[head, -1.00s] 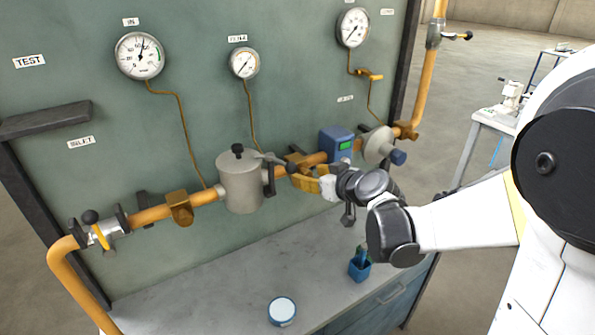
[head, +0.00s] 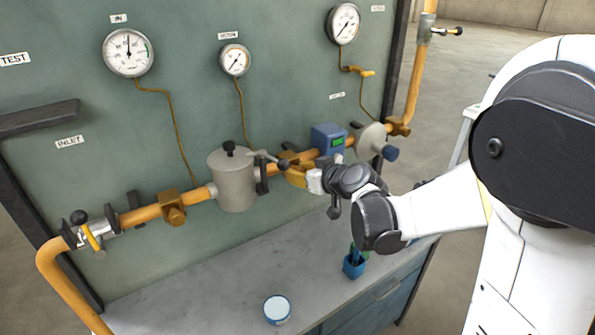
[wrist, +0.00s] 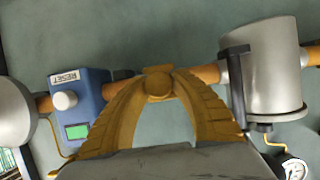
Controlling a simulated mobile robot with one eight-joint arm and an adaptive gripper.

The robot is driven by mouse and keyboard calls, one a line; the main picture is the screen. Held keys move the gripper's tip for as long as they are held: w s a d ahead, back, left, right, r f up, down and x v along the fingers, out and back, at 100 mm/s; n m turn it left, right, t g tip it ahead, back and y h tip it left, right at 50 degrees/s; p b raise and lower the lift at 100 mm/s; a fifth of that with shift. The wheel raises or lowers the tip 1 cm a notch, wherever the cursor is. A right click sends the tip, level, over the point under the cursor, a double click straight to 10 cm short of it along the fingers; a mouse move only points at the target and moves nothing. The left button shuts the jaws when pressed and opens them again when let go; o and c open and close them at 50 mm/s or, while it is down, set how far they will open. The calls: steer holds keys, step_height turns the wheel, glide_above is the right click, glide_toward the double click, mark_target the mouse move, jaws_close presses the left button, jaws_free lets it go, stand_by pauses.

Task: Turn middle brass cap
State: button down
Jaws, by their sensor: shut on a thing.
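The middle brass cap (wrist: 159,84) is a round brass end on a brass block in the orange pipe, seen at the centre of the wrist view. My gripper (wrist: 160,92) has its two yellow ribbed fingers closed around the cap, one on each side. In the head view my gripper (head: 291,172) is at the pipe between the grey filter pot and the blue meter, and it largely hides the cap there. Other brass fittings sit on the pipe, one at left (head: 173,208) and one at far right (head: 398,126).
The grey filter pot (head: 233,182) with a lever stands close left of my gripper. The blue meter (head: 328,139) and grey disc regulator (head: 371,141) are close right. A blue-rimmed round tin (head: 277,309) and small blue holder (head: 353,266) stand on the bench below.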

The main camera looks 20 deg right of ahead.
steer(key=m+y, duration=0.1)
steer(key=m, duration=0.1)
steer(key=m+y+b, duration=0.1)
steer(key=shift+d+f+m+g+y, duration=0.1)
steer(key=shift+d+m+g+y, duration=0.05)
steer(key=shift+m+g+y, duration=0.2)
steer(key=m+y+b, duration=0.2)
steer(key=m, duration=0.1)
steer(key=shift+w+f+m, duration=0.1)
steer(key=shift+m, duration=0.15)
steer(key=m+y+b, duration=0.2)
steer(key=m+b, duration=0.1)
steer(key=m, duration=0.1)
steer(key=shift+m+t+y+b, duration=0.55)
steer(key=shift+m+t+b, duration=0.5)
steer(key=shift+m, duration=0.75)
steer(key=c, duration=1.1)
jaws_free()
steer(key=shift+o, duration=0.2)
